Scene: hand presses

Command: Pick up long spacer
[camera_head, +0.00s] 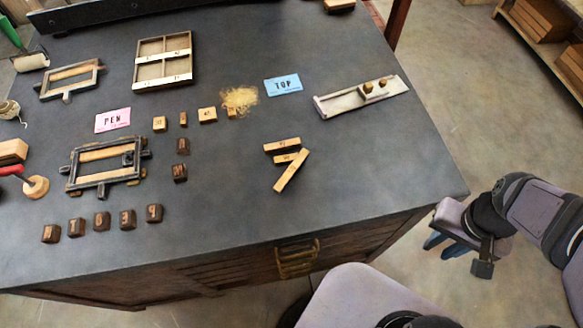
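Three pale wooden strips lie loosely together right of centre on the dark table. The longest-looking strip (291,171) lies diagonally at the front. A second strip (282,145) lies behind it, nearly crosswise. A shorter-looking strip (288,157) lies between them, its right end close to or touching the diagonal one. Their markings are too small to read, so I cannot confirm which is the long spacer. My gripper (442,245) hangs beyond the table's right edge, apart from the strips. Its dark bluish fingers are partly hidden by its body, and I cannot judge the gap.
Two metal frames (104,180) stand on the left, with dark type blocks (101,221) in front. A compartment tray (164,60) is at the back. A pink card (113,120), blue card (283,85), sawdust (239,99) and composing stick (363,97) lie around. The front right tabletop is clear.

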